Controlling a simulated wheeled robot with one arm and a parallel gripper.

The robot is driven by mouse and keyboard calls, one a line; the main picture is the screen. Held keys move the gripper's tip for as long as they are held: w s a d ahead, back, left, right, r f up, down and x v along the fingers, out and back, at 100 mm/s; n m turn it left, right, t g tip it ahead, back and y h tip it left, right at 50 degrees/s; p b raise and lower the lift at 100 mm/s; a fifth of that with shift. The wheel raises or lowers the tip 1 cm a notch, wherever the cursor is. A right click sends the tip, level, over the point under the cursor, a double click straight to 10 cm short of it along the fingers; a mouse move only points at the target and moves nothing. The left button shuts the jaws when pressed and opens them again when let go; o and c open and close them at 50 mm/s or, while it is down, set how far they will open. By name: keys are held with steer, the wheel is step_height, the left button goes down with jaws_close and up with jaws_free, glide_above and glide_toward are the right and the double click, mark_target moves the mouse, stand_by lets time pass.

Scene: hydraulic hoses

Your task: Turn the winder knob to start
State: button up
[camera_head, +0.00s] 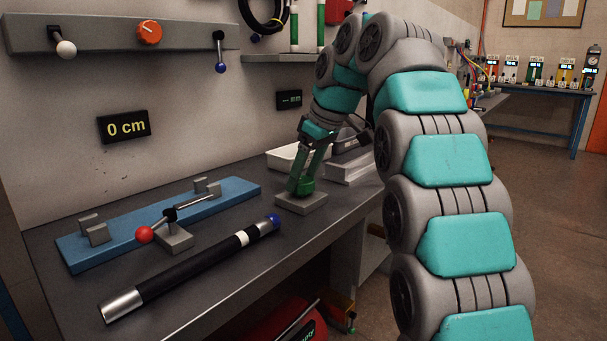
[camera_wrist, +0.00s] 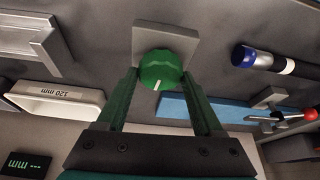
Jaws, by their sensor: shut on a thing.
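A green ribbed knob (camera_wrist: 161,70) with a white pointer line sits on a square grey base (camera_wrist: 180,40) on the bench. The knob also shows in the head view (camera_head: 306,187). My gripper (camera_head: 302,184) reaches down to it, with one finger on each side, shut on the knob. In the wrist view the pointer line faces the palm. An orange knob (camera_head: 149,33) with a white mark is on the wall rail. Which of the two is the winder knob is not labelled in view.
A black hose (camera_head: 190,267) with a blue end lies at the bench front. Behind it are a blue fixture (camera_head: 85,252) and a red-ball lever (camera_head: 145,235). A white tray (camera_head: 287,157) is behind the knob. A wall display (camera_head: 126,127) reads 0 cm.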

steer(key=c, duration=0.6)
steer(key=shift+c, duration=0.2)
steer(key=m, duration=0.3)
steer(key=shift+s+t+h, duration=0.1)
steer(key=shift+t+h, duration=0.3)
steer(key=m+t+h, duration=0.1)
steer(key=m, duration=0.3)
steer(key=shift+a, duration=0.15)
steer(key=m+h, duration=0.1)
steer(key=m, duration=0.3)
steer(key=shift+a+r+h, duration=0.1)
steer(key=shift+h, duration=0.3)
steer(key=shift+a+m+h, duration=0.15)
steer(key=shift+m+h, duration=0.45)
steer(key=shift+m, duration=1.3)
steer(key=shift+m+h, duration=0.4)
steer(key=shift+m, duration=0.1)
